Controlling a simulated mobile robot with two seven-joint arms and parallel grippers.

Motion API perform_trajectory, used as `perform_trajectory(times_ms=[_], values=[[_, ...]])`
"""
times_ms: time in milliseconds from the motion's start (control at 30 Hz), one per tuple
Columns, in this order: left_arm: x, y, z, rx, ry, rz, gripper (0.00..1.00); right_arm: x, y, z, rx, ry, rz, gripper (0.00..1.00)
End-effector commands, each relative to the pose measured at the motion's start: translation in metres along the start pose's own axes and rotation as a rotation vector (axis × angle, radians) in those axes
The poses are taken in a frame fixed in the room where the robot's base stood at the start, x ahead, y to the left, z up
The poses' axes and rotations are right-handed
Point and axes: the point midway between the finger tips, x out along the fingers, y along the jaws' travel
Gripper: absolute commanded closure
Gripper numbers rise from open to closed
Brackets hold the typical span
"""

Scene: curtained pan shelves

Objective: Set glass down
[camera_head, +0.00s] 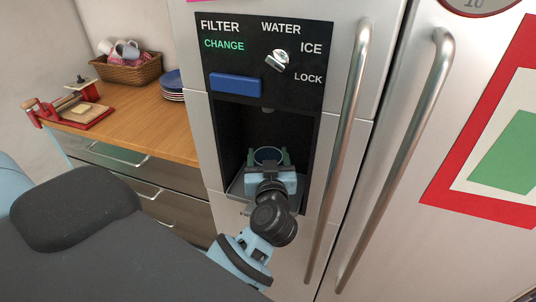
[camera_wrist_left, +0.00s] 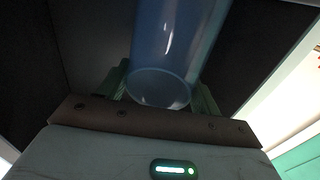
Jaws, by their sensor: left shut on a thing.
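The glass (camera_head: 268,154) is in the dispenser recess of the fridge; in the head view only its round rim shows above my gripper. In the left wrist view the glass (camera_wrist_left: 172,50) is bluish and see-through, standing up between the fingers. My left gripper (camera_head: 268,162) reaches into the recess and is shut on the glass. Its green fingers (camera_wrist_left: 162,92) sit on both sides of the glass. The drip tray (camera_head: 237,188) is below the gripper. Whether the glass touches the tray is hidden. My right gripper is not in view.
The dispenser panel has a blue paddle (camera_head: 235,85) and a knob (camera_head: 277,61) above the recess. Long fridge handles (camera_head: 345,120) stand out to the right. A wooden counter (camera_head: 150,122) at left holds a basket (camera_head: 128,70), plates (camera_head: 172,84) and a red-edged board (camera_head: 85,112).

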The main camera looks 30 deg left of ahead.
Motion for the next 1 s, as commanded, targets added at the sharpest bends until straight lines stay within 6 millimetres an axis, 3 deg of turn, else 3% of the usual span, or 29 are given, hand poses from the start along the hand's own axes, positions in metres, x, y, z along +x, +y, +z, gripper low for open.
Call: perform_trajectory(times_ms=[733, 767, 933, 1000], values=[[0.0001, 0.0000, 0.0048, 0.001, 0.002, 0.000, 0.86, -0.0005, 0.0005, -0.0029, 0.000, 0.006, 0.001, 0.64], [0.0001, 0.0000, 0.0049, 0.001, 0.002, 0.000, 0.34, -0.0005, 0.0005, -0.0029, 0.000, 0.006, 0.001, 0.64], [0.0001, 0.0000, 0.0050, 0.001, 0.002, 0.000, 0.12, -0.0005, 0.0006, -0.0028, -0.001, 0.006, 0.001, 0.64], [0.0001, 0.0000, 0.0051, 0.001, 0.001, 0.000, 0.10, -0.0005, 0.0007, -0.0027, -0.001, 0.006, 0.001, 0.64]])
